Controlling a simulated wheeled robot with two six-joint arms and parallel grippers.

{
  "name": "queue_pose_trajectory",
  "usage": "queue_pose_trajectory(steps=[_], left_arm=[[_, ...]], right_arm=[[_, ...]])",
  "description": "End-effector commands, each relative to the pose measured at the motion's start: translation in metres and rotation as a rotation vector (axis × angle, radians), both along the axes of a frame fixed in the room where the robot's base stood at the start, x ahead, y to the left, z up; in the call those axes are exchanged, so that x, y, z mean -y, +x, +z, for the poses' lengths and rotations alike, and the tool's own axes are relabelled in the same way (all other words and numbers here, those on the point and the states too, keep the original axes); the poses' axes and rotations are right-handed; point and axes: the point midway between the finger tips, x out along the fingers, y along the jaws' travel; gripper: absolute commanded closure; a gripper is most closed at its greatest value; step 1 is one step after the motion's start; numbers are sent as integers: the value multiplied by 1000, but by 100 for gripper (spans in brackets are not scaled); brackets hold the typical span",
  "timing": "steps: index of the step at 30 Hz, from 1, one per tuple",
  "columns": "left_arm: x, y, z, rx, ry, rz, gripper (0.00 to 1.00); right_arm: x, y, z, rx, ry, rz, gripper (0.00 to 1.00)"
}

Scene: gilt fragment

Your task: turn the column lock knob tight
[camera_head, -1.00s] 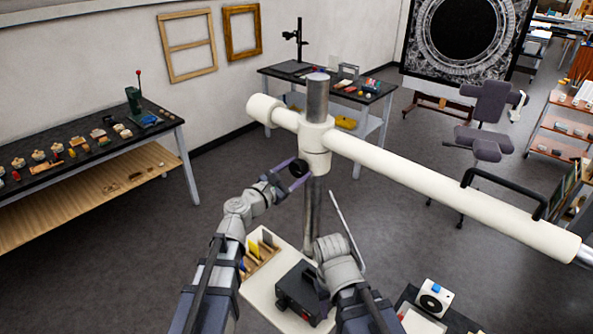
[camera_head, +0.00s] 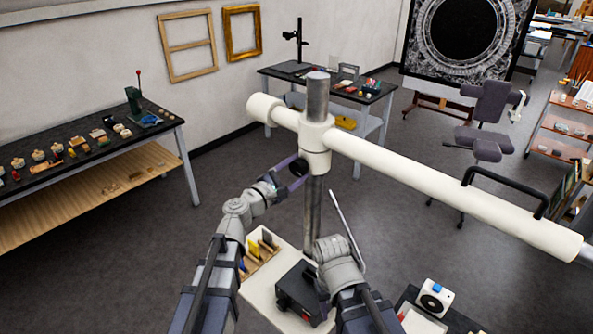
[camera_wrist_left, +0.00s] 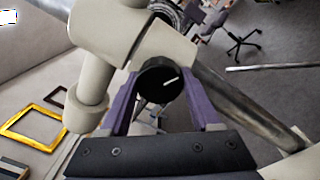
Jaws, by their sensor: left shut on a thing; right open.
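The column lock knob (camera_head: 299,168) is a round black knob with a white line on its face. It sits on the white collar (camera_head: 316,138) around the grey metal column (camera_head: 312,215). My left gripper (camera_head: 297,173) is shut on the knob. In the left wrist view the purple fingers stand on either side of the knob (camera_wrist_left: 160,80), and its white line slants up to the right. My right arm's wrist (camera_head: 336,252) is lower, beside the column and away from the knob; its fingers are mostly hidden.
A long white boom (camera_head: 440,185) with a black handle (camera_head: 508,184) crosses to the right. A thin rod (camera_head: 347,228) stands near my right wrist. A black box (camera_head: 300,290) sits on a pale base tray (camera_head: 258,292) below. Open floor lies to the left.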

Motion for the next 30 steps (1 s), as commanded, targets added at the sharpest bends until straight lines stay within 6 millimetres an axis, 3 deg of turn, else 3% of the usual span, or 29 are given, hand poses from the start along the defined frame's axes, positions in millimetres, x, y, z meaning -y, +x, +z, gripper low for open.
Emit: queue_pose_trajectory(steps=[30], left_arm=[[-1, 0, 0, 545, 717, -1, 92]], right_arm=[[0, 0, -7, 0, 0, -1, 53]])
